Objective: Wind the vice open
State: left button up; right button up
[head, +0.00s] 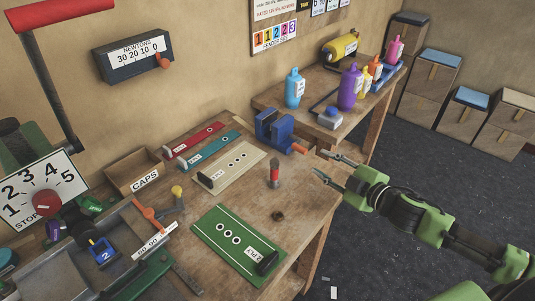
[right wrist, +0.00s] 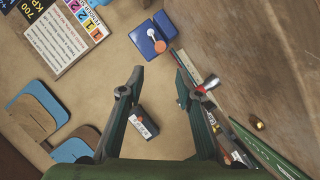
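The blue vice (head: 273,128) stands at the far right edge of the wooden workbench in the head view. Its orange handle (head: 299,148) sticks out to the right, towards my gripper. My right gripper (head: 318,163) is open and empty, just off the bench edge, a little right of the handle and apart from it. In the right wrist view the vice (right wrist: 146,40) and its orange-ended handle (right wrist: 160,46) lie ahead, beyond the open fingertips (right wrist: 160,75). How far the jaws stand apart is hard to tell. My left gripper is not in view.
A red-and-grey upright piece (head: 274,174) stands on the bench near the vice. Red, teal, cream and green boards (head: 238,243) lie around it. A second bench behind holds several bottles (head: 350,88). Dark floor (head: 400,160) is free to the right.

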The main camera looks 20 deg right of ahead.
aim_at(302, 151)
jog(key=shift+w+d+f, duration=0.1)
jog(key=shift+w+f, duration=0.05)
jog(key=shift+w, duration=0.4)
jog(key=shift+w+d+f, duration=0.1)
jog(key=shift+w+f, duration=0.05)
jog(key=shift+w, duration=0.35)
jog(key=p+x, duration=0.1)
jog(key=x, duration=0.4)
jog(key=shift+a+r, duration=0.1)
jog(key=shift+a, duration=0.05)
jog(key=p+x, duration=0.1)
jog(key=x, duration=0.4)
jog(key=shift+w, duration=0.15)
jog(key=shift+w+a+f+p, duration=0.2)
jog(key=shift+w+f+p, duration=0.15)
jog(key=shift+w, duration=0.3)
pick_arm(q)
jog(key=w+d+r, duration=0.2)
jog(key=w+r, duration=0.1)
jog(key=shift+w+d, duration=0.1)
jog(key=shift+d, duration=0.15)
pick_arm(e)
jog(key=shift+f, duration=0.1)
grip_shut()
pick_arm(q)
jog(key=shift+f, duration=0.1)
pick_arm(e)
jog(key=shift+s+a, duration=0.1)
